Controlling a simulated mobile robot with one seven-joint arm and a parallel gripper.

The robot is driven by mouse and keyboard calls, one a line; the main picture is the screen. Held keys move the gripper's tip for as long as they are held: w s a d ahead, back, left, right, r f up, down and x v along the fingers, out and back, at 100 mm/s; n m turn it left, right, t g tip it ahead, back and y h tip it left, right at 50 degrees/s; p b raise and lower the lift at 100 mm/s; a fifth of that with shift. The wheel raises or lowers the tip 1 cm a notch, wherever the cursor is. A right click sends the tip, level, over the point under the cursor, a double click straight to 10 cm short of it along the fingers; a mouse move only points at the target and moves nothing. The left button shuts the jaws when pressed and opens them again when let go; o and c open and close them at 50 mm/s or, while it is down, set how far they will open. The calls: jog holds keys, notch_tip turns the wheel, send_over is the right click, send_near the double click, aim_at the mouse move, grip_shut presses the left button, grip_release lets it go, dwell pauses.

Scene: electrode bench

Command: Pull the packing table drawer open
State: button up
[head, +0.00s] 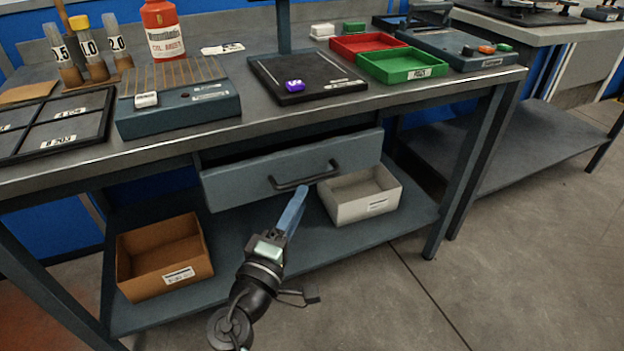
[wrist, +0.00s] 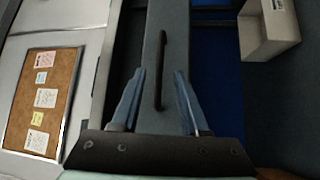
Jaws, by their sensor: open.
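The drawer (head: 235,186) hangs under the packing table's top, and its grey front stands out from the frame with a dark gap above it. Its dark bar handle (head: 303,177) is on the middle of the front. In the wrist view the drawer front (wrist: 177,40) runs up and down, with the handle (wrist: 162,62) in the middle. My gripper (head: 302,190) is just below and in front of the handle. In the wrist view my open gripper (wrist: 159,72) has one blue finger either side of the handle line, with no contact visible. Whether the tips reach past the bar is unclear.
A brown box (head: 135,268) and a white bin (head: 345,208) stand on the lower shelf (head: 230,268). The tabletop (head: 245,118) holds trays, a red bottle (head: 163,30) and devices. The floor (head: 390,310) in front is clear.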

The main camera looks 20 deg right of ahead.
aim_at(311, 179)
jog(key=b+x, duration=0.1)
jog(key=x, duration=0.6)
jog(key=shift+d, duration=0.1)
grip_shut()
dwell(1.2)
